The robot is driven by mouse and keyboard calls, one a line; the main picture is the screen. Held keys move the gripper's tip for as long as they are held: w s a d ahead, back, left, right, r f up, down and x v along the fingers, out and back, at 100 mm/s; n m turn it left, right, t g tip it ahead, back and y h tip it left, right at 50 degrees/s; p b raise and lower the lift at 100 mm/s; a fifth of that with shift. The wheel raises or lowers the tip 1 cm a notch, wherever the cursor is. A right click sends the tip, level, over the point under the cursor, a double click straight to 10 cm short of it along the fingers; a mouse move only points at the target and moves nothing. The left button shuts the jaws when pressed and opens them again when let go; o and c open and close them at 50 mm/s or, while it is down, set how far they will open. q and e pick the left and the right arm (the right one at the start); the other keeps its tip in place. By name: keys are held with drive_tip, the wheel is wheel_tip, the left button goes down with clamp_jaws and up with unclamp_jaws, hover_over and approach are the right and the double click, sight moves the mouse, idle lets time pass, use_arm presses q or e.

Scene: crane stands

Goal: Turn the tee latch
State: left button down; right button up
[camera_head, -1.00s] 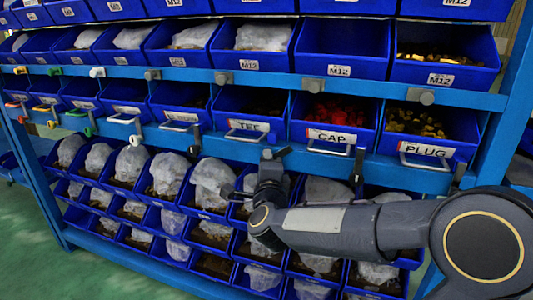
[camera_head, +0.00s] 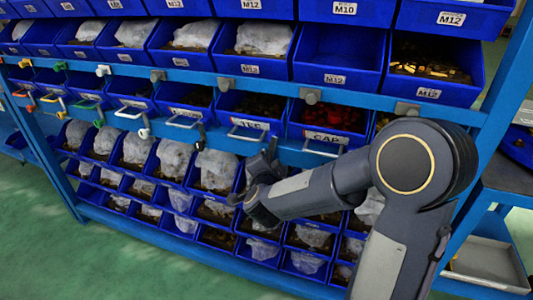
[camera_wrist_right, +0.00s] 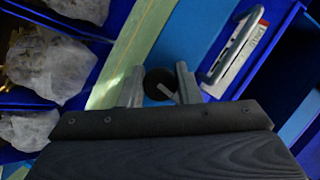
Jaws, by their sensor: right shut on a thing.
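The tee bin (camera_head: 262,105) is blue and sits in the middle row, with a TEE label (camera_head: 247,124) and a wire handle (camera_head: 246,137). My right gripper (camera_head: 268,152) is at the blue rail just below that bin. In the right wrist view, a round dark latch (camera_wrist_right: 157,84) with a pale bar sits between the fingertips of my right gripper (camera_wrist_right: 159,84), which are shut on it. The arm hides much of this latch in the head view. My left gripper is not in view.
A black latch (camera_head: 201,135) and a white latch (camera_head: 144,132) hang along the rail to the left. Lower bins hold bagged parts. A grey tray (camera_head: 488,264) is at the lower right.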

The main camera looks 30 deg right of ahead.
idle(0.3)
drive_tip(key=o, duration=1)
drive_tip(key=p+v, duration=0.1)
drive_tip(key=v, duration=0.6)
drive_tip(key=shift+s+a+r, duration=0.1)
drive_tip(key=shift+s+a, duration=0.15)
drive_tip(key=shift+s, duration=0.1)
